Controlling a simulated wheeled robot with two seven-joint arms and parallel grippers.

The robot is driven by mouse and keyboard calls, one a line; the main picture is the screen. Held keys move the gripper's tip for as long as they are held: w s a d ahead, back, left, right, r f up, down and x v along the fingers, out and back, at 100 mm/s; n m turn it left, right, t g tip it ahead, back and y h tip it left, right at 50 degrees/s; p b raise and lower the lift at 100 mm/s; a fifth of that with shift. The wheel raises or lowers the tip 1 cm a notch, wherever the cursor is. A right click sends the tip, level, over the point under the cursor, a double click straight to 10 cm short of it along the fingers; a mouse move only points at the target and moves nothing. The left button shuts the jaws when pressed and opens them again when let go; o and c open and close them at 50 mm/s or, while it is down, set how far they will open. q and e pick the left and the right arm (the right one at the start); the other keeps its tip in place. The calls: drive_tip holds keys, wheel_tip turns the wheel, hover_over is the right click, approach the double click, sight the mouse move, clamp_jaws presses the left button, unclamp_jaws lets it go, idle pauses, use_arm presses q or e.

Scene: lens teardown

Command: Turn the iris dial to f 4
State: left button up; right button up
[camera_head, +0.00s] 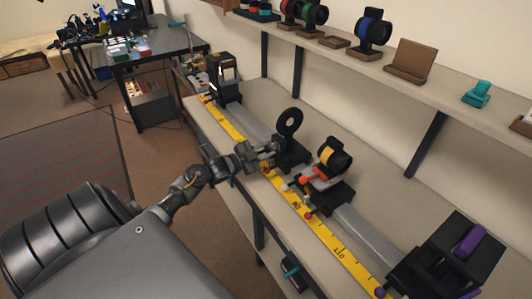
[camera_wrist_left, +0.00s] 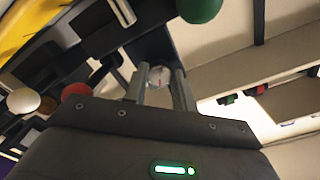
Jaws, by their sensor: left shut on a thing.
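The iris stage, with a black ring (camera_head: 290,122) standing upright on a dark carriage (camera_head: 292,157), sits on the rail on the bench. My left gripper (camera_head: 276,152) reaches in from the left at the carriage's near side, below the ring. In the left wrist view, a small pale round dial (camera_wrist_left: 158,77) with a reddish mark sits between the two fingers of the gripper (camera_wrist_left: 159,88), which are shut on it. The dial's scale is too small to read, so its setting cannot be told. My right gripper is in neither view.
A yellow scale (camera_head: 345,259) runs along the bench front. A lens mount with a yellow band (camera_head: 328,157) and an orange-red knob (camera_head: 304,180) stand close to the right. A dark holder with a purple part (camera_head: 468,241) is farther right. A shelf (camera_head: 395,88) hangs behind.

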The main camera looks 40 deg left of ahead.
use_arm(q)
drive_tip(key=shift+m, duration=0.6)
drive_tip(key=o, duration=1)
drive_tip(key=b+v, duration=0.2)
drive_tip(key=v, duration=0.9)
